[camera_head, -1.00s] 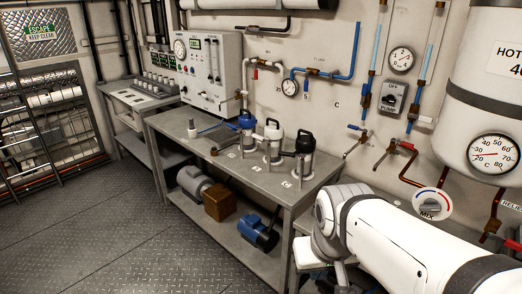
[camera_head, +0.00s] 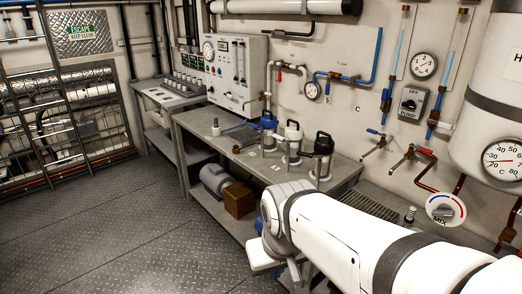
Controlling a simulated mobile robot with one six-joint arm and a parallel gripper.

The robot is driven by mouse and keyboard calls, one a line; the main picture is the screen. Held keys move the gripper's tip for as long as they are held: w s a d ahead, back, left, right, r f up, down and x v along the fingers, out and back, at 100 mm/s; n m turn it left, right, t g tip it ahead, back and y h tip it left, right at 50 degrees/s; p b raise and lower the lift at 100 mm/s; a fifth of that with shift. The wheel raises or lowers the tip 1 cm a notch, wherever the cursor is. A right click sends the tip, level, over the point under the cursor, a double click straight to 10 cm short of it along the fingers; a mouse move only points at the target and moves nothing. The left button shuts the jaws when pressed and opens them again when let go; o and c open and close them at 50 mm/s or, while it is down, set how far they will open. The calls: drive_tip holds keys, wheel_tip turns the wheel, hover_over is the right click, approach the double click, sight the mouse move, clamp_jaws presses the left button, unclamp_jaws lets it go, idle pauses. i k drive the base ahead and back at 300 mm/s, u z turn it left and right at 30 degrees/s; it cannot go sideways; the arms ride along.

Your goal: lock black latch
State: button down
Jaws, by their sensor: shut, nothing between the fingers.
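Three metal canisters stand upright in a row on the bench. The right one has a black top with a loop-shaped handle (camera_head: 323,143), the only black-topped one; I cannot tell at this size whether its latch is locked. Next to it are a white-topped canister (camera_head: 293,132) and a blue-topped canister (camera_head: 268,121). My white arm reaches in from the lower right and bends down in front of the bench's near right end. My gripper's fingers cannot be made out.
The grey bench (camera_head: 225,146) has a lower shelf with a motor (camera_head: 215,180) and a brown box (camera_head: 239,199). Pipes, gauges and a pump switch (camera_head: 411,103) line the wall behind. A mix dial (camera_head: 446,209) is at right. The floor at left is clear.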

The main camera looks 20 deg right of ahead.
sight(302, 153)
drive_tip(key=z, duration=0.05)
drive_tip(key=i, duration=1)
drive_tip(key=u, duration=0.05)
